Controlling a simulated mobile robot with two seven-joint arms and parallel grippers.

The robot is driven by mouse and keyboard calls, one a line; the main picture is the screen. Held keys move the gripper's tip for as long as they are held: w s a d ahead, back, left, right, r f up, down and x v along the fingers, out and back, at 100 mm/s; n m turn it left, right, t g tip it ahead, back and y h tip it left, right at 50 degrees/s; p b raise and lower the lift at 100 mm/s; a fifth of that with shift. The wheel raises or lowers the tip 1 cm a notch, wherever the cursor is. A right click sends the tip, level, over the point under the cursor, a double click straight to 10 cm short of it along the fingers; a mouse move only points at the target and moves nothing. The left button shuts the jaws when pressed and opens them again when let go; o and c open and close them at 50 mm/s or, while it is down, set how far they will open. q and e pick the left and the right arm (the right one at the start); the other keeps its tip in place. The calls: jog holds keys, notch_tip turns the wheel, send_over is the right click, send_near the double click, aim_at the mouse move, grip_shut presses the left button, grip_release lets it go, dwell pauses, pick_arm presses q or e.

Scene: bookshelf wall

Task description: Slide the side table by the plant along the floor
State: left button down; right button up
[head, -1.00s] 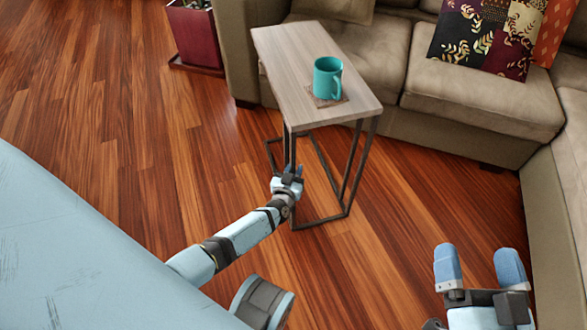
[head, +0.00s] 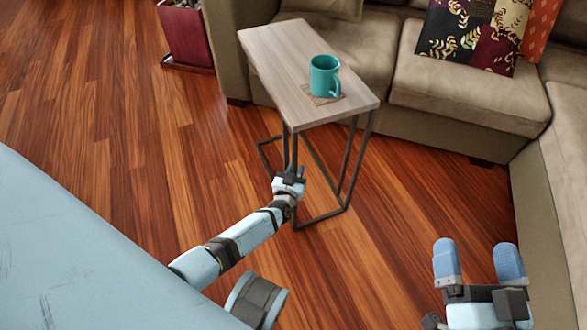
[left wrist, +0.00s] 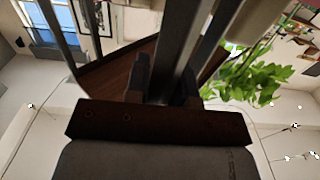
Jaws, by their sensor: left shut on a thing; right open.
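The side table (head: 285,62) has a pale wooden top on a thin dark metal frame and stands upright in front of the sofa. A teal mug (head: 324,76) stands on a small coaster (head: 322,97) on its top. My left gripper (head: 290,176) is shut on a front leg of the frame, below the top. In the left wrist view a dark metal bar (left wrist: 190,55) runs between its fingers (left wrist: 165,88). My right gripper (head: 479,264) is open and empty at the lower right, apart from the table. The plant's leaves (left wrist: 240,75) show in the left wrist view.
A beige sectional sofa (head: 470,105) stands close behind the table and along the right edge. Patterned cushions (head: 470,35) lie on it. A dark red planter (head: 186,35) stands at the upper left. The wooden floor (head: 120,120) left of the table is clear.

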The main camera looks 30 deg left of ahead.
pick_arm(q)
jog(key=shift+w+d, duration=0.1)
jog(key=shift+d, duration=0.65)
pick_arm(e)
jog(key=shift+d, duration=0.35)
pick_arm(q)
jog(key=c, duration=0.9)
grip_release()
jog(key=shift+a, duration=0.2)
pick_arm(e)
jog(key=shift+w, duration=0.1)
